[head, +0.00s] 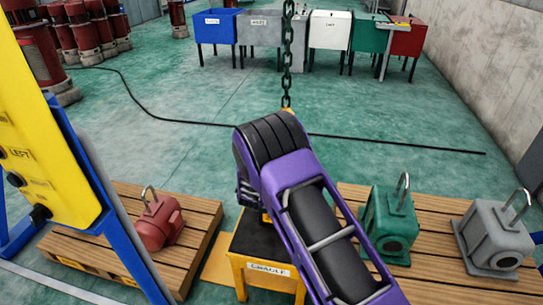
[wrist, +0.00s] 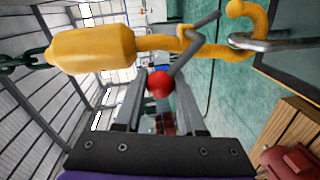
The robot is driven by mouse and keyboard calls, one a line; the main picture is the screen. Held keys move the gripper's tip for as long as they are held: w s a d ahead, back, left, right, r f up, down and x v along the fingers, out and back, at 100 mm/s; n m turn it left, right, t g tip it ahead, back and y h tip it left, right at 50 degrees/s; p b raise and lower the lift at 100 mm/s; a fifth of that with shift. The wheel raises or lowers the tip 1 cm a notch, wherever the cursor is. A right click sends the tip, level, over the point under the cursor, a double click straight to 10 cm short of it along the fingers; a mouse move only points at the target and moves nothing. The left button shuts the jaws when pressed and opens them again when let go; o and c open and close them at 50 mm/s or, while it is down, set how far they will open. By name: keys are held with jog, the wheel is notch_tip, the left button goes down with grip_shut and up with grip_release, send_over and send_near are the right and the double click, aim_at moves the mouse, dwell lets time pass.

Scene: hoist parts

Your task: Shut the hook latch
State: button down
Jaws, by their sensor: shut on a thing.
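The yellow hoist hook (wrist: 92,49) lies sideways across the top of the wrist view, its chain (wrist: 22,62) at the left. Its curved end is at the upper right, where a grey metal loop (wrist: 285,43) passes through it. The hook latch (wrist: 203,33) is a thin grey bar, slanting across the hook's neck, with a red ball knob on its lower end. My gripper (wrist: 159,82) is shut on the latch at this knob. I cannot tell whether the bar touches the hook's tip. In the head view my purple arm hides the gripper and most of the hook.
A black-topped yellow cradle stand (head: 261,268) is below my arm. Pallets flank it, with a red motor (head: 160,222), a green motor (head: 389,222) and a grey motor (head: 494,240). A yellow control panel (head: 40,130) is at left. Coloured bins stand at the back; the floor between is open.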

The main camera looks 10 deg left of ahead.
dwell(0.3)
jog(key=c, duration=0.5)
grip_release()
jog(key=s+r, duration=0.2)
jog(key=s, duration=1.5)
jog(key=shift+s+a, duration=0.2)
jog(key=shift+a, duration=0.1)
